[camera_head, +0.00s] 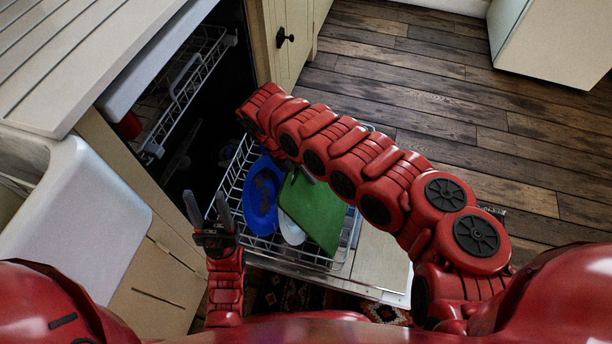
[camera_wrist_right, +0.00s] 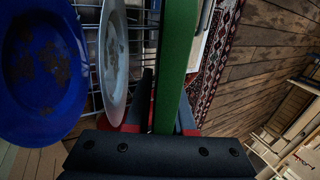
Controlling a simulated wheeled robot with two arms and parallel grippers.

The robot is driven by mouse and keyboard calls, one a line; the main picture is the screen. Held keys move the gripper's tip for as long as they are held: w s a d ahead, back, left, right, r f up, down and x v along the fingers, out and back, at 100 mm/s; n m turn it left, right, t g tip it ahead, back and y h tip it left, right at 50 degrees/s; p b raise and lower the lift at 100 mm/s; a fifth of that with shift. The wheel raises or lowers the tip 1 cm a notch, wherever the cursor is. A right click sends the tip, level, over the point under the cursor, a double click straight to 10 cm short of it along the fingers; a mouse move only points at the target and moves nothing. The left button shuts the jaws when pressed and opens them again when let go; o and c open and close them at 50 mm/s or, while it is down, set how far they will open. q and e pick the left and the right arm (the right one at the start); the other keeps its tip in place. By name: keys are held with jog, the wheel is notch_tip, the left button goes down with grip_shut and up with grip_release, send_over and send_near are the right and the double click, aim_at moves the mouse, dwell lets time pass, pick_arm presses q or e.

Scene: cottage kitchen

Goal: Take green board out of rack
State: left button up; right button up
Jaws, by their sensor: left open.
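The green board (camera_head: 314,208) stands tilted in the pulled-out dishwasher rack (camera_head: 228,190), right of a blue plate and a white plate. My left gripper (camera_head: 208,212) is open and empty, left of the rack and apart from the dishes.
The blue plate (camera_head: 261,196) and white plate (camera_head: 291,230) stand close beside the board; the white plate (camera_wrist_right: 113,55) is nearest in the wrist view. The upper rack (camera_head: 190,80) and white sink (camera_head: 80,215) are at left. Wooden floor (camera_head: 420,90) is clear beyond.

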grip_shut()
dwell(0.9)
jog(key=shift+r, duration=0.1)
jog(key=shift+v, duration=2.55)
jog(key=b+v, duration=0.1)
jog(key=v, duration=0.4)
jog(key=shift+w+a+r, duration=0.1)
jog(key=shift+a+r, duration=0.05)
jog(key=shift+r, duration=0.15)
jog(key=shift+r, duration=0.1)
notch_tip(320, 180, up, 7)
jog(key=p, duration=0.5)
